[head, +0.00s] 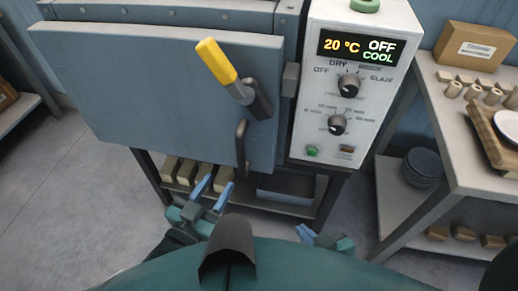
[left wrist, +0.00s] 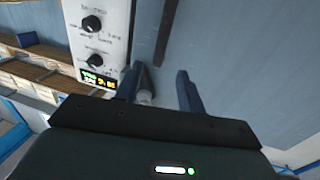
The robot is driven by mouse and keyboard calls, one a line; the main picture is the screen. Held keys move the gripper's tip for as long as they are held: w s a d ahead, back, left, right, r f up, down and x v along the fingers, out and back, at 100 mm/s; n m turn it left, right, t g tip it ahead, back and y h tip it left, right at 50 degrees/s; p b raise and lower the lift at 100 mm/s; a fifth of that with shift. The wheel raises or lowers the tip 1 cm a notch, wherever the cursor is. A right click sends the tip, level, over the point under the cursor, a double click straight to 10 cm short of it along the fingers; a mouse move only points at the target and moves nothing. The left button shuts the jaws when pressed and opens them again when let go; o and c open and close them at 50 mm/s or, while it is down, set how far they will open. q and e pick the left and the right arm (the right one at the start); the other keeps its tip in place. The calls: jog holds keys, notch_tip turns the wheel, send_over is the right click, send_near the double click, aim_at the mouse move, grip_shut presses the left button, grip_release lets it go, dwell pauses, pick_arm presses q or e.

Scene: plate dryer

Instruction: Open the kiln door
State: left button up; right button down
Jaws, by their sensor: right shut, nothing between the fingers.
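The kiln door (head: 150,85) is a broad grey-blue panel and looks shut against the kiln. A lever with a yellow grip (head: 216,61) is on its right part, tilted up to the left. Below it is a dark upright pull handle (head: 241,146). My left gripper (head: 212,186) is open below the pull handle and apart from it. In the left wrist view, my left gripper's fingers (left wrist: 160,88) stand apart in front of the door (left wrist: 225,50). My right gripper (head: 307,234) is shut and empty, low and right of the left one.
The control panel (head: 348,135) beside the door reads 20 °C, OFF, COOL. A stand with several pale blocks (head: 186,170) is under the kiln. A shelf table (head: 460,150) with a box (head: 475,47) and dark plates (head: 423,167) stands right. The floor (head: 60,190) at left is clear.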

aim_at(238, 151)
pick_arm(q)
jog(key=x, duration=1.3)
jog(key=shift+a, duration=0.1)
grip_shut()
